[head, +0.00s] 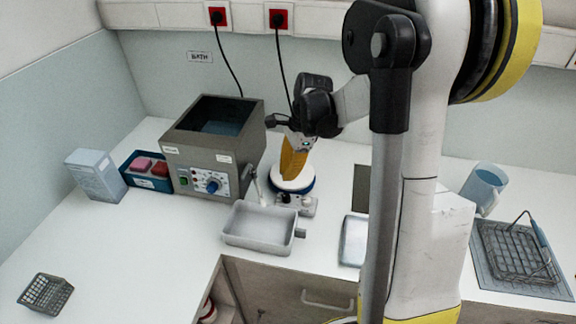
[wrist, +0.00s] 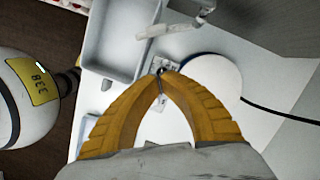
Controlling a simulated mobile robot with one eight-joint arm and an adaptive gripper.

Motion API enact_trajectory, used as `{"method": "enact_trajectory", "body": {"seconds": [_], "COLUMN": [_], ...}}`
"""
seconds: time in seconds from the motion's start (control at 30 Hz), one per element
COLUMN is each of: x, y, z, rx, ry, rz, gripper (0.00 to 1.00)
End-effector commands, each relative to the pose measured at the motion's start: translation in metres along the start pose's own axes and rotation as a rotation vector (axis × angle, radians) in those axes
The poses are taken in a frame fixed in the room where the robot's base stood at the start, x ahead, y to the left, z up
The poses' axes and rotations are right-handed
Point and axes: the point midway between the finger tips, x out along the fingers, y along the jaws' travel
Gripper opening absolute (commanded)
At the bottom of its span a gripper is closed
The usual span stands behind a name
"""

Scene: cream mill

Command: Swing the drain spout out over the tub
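The grey bath (head: 212,150), with a dial and switches on its front, stands on the counter.
A white round plate on a blue base (head: 292,183) stands close behind and beside my gripper. A blue tray with pink blocks (head: 147,168) and a white box (head: 96,175) are left of the bath. A small rack (head: 45,294) is front left. Counter is clear left of the tub.

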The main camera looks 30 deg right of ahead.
Motion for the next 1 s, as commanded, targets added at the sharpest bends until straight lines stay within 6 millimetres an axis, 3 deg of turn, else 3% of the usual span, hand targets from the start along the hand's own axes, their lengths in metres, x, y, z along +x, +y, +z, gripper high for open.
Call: {"method": "enact_trajectory", "body": {"seconds": [0.03, 0.2, 0.3, 0.5, 1.0], "x": [0.015, 0.046, 0.047, 0.05, 0.051], "y": [-0.001, 0.0, 0.0, 0.0, 0.002], "z": [-0.001, 0.002, 0.02, 0.037, 0.044], "rx": [-0.001, -0.003, -0.004, -0.001, 0.049], "ry": [0.0, 0.0, 0.001, 0.001, 0.001], "rz": [0.0, 0.0, 0.0, 0.0, -0.013], "gripper": [0.0, 0.0, 0.0, 0.0, 0.0]}}
